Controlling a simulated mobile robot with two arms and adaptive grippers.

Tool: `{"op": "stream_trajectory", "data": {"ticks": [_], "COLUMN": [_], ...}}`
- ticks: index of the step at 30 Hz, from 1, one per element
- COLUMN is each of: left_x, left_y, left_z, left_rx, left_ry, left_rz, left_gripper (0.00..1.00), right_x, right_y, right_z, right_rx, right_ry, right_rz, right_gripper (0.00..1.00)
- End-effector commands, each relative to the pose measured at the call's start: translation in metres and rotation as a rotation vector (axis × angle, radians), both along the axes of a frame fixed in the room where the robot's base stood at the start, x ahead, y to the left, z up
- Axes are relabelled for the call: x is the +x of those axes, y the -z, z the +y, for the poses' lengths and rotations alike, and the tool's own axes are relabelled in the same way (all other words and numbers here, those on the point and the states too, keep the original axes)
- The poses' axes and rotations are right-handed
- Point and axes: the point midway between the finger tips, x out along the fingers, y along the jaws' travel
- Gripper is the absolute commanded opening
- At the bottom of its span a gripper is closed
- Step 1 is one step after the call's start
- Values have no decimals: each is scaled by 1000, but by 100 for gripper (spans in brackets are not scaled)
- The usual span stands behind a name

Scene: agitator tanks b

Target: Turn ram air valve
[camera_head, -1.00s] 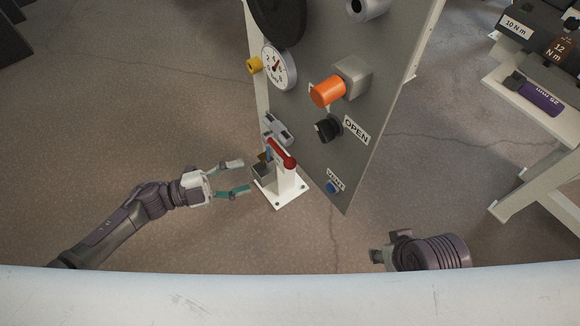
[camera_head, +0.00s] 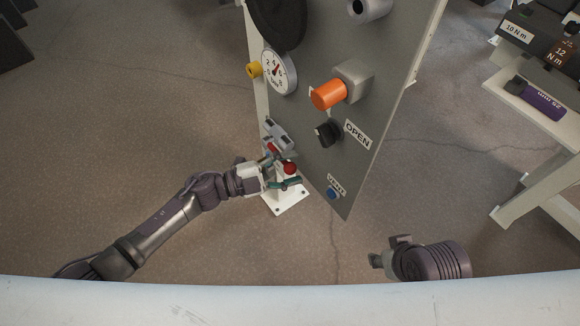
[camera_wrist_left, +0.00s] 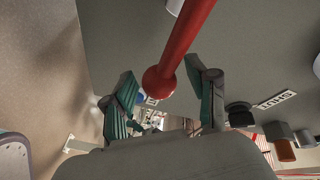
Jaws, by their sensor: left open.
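Whether the fingers touch the lever cannot be told. My right gripper (camera_head: 383,256) is at the lower right, apart from the panel, partly hidden by its wrist.
The grey panel (camera_head: 375,125) carries a gauge (camera_head: 279,71), an orange knob (camera_head: 328,95), a black knob (camera_head: 327,134) near an OPEN label and a blue button (camera_head: 333,193). A workbench with tools (camera_head: 541,100) stands at the right.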

Motion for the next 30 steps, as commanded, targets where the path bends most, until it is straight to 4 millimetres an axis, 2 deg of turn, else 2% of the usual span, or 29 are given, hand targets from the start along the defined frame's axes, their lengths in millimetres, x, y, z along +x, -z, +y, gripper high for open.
{"op": "stream_trajectory", "data": {"ticks": [2,12,13,23,30], "left_x": [0,0,0,0,0], "left_y": [0,0,0,-1,-10], "left_z": [0,0,0,0,1], "left_rx": [0,0,0,-4,-47], "left_ry": [0,0,0,0,-1], "left_rz": [0,1,1,6,66], "left_gripper": [58,3,0,0,0], "right_x": [0,0,1,0,-5], "right_y": [0,0,0,-1,-8], "right_z": [0,0,0,0,-1], "right_rx": [0,1,1,-1,-5], "right_ry": [0,-1,-1,-1,1], "right_rz": [0,-1,-1,3,30], "right_gripper": [40,40,40,40,40]}}
